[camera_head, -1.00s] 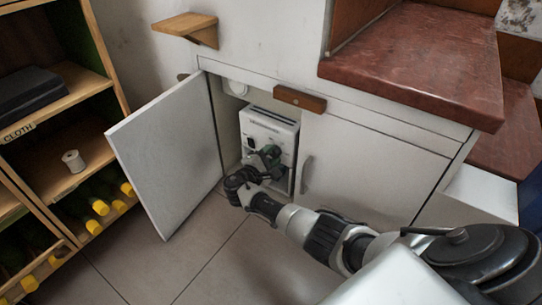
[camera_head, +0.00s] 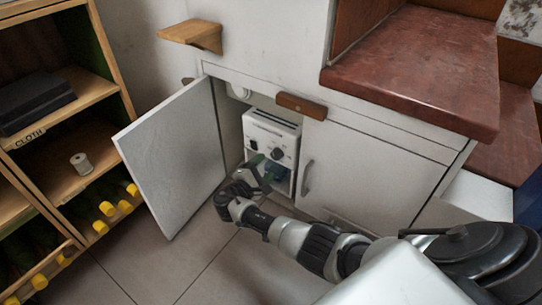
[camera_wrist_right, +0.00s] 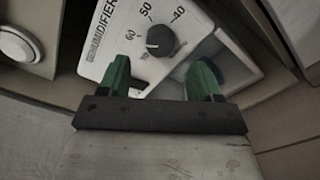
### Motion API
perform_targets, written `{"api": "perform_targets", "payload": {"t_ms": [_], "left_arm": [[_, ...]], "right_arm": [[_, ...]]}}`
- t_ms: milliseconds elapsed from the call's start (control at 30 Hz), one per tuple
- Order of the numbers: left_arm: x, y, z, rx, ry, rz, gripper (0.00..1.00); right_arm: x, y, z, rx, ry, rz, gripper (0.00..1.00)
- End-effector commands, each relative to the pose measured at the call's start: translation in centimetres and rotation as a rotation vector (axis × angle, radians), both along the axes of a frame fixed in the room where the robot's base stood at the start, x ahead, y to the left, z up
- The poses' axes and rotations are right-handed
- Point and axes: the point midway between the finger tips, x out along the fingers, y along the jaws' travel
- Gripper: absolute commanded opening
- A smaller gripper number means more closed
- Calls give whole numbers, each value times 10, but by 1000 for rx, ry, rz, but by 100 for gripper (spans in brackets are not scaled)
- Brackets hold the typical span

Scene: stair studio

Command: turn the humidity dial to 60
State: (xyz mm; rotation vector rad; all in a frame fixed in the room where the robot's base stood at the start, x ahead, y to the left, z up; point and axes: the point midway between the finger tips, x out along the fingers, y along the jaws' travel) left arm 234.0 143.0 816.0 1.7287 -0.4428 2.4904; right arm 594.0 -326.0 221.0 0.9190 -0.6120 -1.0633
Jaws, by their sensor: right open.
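The humidity dial is a black round knob (camera_head: 277,154) on the front of a white dehumidifier (camera_head: 272,125) inside an open cupboard. In the wrist view the knob (camera_wrist_right: 160,40) has the numbers 60, 50 and 40 printed around it. A small light mark shows on the knob's left part, on the side of the 60; its exact reading is hard to tell. My right gripper (camera_head: 262,176) is just below and in front of the knob. Its green fingers (camera_wrist_right: 160,80) are open and empty, apart from the knob. My left gripper is not in view.
The cupboard's open door (camera_head: 175,160) stands left of my right arm, and its closed door (camera_head: 365,175) is to the right. A shelf unit (camera_head: 75,180) with bottles, a spool and a black box stands at far left. Red-brown steps (camera_head: 415,75) rise at upper right.

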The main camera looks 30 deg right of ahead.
Motion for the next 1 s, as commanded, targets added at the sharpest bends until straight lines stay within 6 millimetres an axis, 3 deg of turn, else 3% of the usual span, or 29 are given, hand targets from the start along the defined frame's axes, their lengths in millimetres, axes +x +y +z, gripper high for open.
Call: {"api": "perform_targets", "payload": {"t_ms": [100, 300, 1000], "left_arm": [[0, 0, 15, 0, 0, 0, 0], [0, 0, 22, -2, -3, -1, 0], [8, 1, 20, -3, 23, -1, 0]], "right_arm": [[-10, 23, 3, 3, 2, 1, 64], [-19, 46, 1, 1, 1, 0, 64], [-20, 56, -1, 44, 1, 34, 64]]}}
